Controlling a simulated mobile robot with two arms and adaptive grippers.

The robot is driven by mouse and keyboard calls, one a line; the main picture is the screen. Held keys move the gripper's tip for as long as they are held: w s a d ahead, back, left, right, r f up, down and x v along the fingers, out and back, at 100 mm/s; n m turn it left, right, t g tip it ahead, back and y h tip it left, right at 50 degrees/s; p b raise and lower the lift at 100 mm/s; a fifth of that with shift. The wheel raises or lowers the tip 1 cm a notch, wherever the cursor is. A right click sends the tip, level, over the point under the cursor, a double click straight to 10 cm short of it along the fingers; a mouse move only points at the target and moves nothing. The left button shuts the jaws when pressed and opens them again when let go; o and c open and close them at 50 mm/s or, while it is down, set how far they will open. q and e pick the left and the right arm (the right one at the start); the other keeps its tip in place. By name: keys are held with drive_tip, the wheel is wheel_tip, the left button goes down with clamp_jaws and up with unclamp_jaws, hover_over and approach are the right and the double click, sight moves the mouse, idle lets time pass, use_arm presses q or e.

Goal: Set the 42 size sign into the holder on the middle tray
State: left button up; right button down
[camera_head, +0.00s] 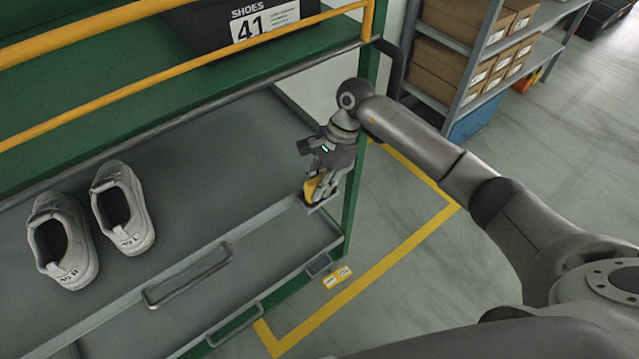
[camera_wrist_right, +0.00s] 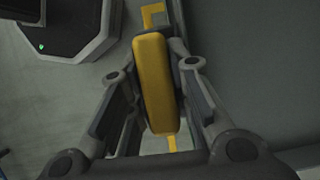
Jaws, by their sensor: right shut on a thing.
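My right gripper (camera_head: 322,184) is at the right front corner of the middle tray (camera_head: 215,165), close to its front rim. It is shut on a yellow sign (camera_head: 314,188). In the right wrist view the yellow sign (camera_wrist_right: 154,84) stands edge-on between the two fingers (camera_wrist_right: 157,95), and its number cannot be read. A dark piece shows just under the fingers at the rim; I cannot tell whether it is the holder or whether the sign touches it. My left gripper is not in view.
A pair of pale shoes (camera_head: 92,222) stands on the tray's left side. A black box marked 41 (camera_head: 240,22) sits on the green shelf above. A green post (camera_head: 357,190) rises just right of the gripper. A lower tray (camera_head: 275,265) is below. Cartons (camera_head: 450,65) stand on a rack behind.

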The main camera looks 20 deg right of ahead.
drive_tip(key=shift+s+f, duration=0.2)
drive_tip(key=shift+f, duration=0.3)
drive_tip(key=shift+w, duration=0.15)
drive_tip(key=c, duration=1.3)
unclamp_jaws()
drive_tip(key=shift+r, duration=0.15)
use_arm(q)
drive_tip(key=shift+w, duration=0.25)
use_arm(e)
drive_tip(key=shift+o, duration=0.2)
drive_tip(key=shift+r, duration=0.1)
